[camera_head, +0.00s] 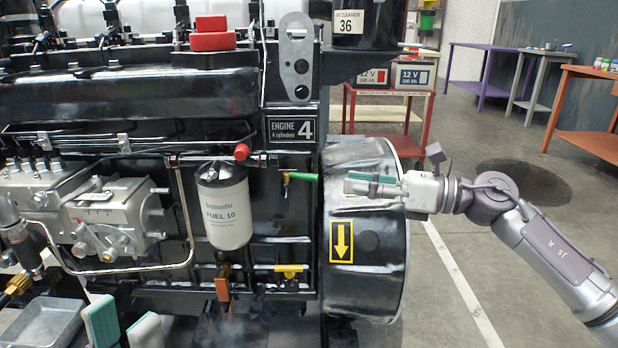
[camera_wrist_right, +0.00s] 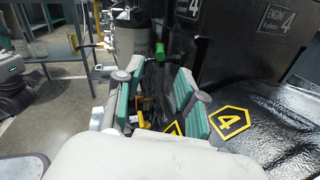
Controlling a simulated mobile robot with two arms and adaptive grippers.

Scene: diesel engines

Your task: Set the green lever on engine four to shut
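The green lever (camera_head: 303,177) sticks out to the right, about level, from a small brass valve on engine four, below the "ENGINE 4" plate (camera_head: 291,129). In the right wrist view the lever (camera_wrist_right: 160,52) shows ahead of the fingertips. My right gripper (camera_head: 352,183) is to the right of the lever at about its height, apart from it in the head view. In the wrist view its teal-padded fingers (camera_wrist_right: 160,88) stand apart with nothing held. My left gripper (camera_head: 124,322) is low at the bottom left, its two teal pads apart and empty.
Near the lever are a red knob (camera_head: 241,152), a white fuel filter (camera_head: 222,205), a yellow handle (camera_head: 288,270) and an orange handle (camera_head: 222,290). A black drum-shaped housing (camera_head: 368,275) with a yellow arrow sign lies below my right gripper. Open floor lies to the right.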

